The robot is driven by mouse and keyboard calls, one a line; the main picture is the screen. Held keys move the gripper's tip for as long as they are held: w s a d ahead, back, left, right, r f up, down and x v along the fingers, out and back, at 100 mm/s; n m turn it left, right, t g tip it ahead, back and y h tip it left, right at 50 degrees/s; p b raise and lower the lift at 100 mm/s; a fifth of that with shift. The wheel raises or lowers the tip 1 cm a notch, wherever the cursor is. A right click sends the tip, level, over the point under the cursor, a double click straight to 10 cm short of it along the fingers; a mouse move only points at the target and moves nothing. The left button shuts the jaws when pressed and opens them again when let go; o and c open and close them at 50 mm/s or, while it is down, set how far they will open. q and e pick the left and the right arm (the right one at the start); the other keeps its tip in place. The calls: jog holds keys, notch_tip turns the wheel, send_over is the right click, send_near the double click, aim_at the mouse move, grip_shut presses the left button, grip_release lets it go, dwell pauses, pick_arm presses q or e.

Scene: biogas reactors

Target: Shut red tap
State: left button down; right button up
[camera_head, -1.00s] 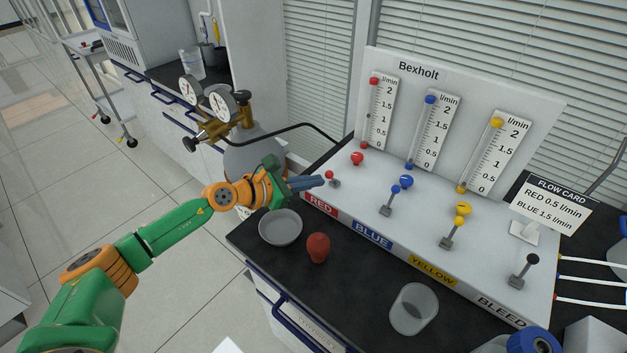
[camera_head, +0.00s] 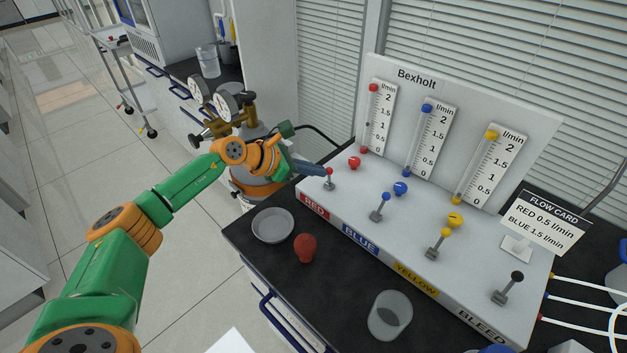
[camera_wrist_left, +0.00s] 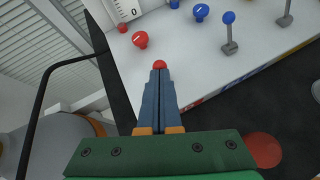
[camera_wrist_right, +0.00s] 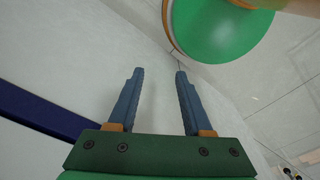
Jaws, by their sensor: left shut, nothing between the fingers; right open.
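The red tap is a small grey lever with a red ball top (camera_head: 329,171), at the left end of the white panel above the RED label (camera_head: 314,206). Its lever stands close to upright. My left gripper (camera_head: 321,170) is shut and empty, with its fingertips right beside the red ball. In the left wrist view the red ball (camera_wrist_left: 159,64) shows just beyond the closed fingertips (camera_wrist_left: 159,70); whether they touch it I cannot tell. The lever's stem is hidden there. My right gripper (camera_wrist_right: 159,72) is open and empty, away from the panel, before a pale surface.
Blue (camera_head: 386,196), yellow (camera_head: 447,232) and black (camera_head: 517,275) levers stand along the panel. A red round knob (camera_head: 354,162) sits behind the red tap. A grey dish (camera_head: 273,225), red object (camera_head: 305,248) and clear beaker (camera_head: 390,315) stand in front. Gauges (camera_head: 227,105) are behind my left arm.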

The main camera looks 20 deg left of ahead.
pick_arm(q)
jog(key=shift+w+d+r+b, duration=0.1)
jog(key=shift+w+r+b, duration=0.05)
jog(key=shift+w+b, duration=0.35)
jog(key=shift+w+d+r+b, duration=0.15)
jog(key=shift+w+b, duration=0.15)
jog(key=shift+w, duration=0.25)
jog(key=shift+r, duration=0.15)
jog(key=shift+r+p, duration=0.75)
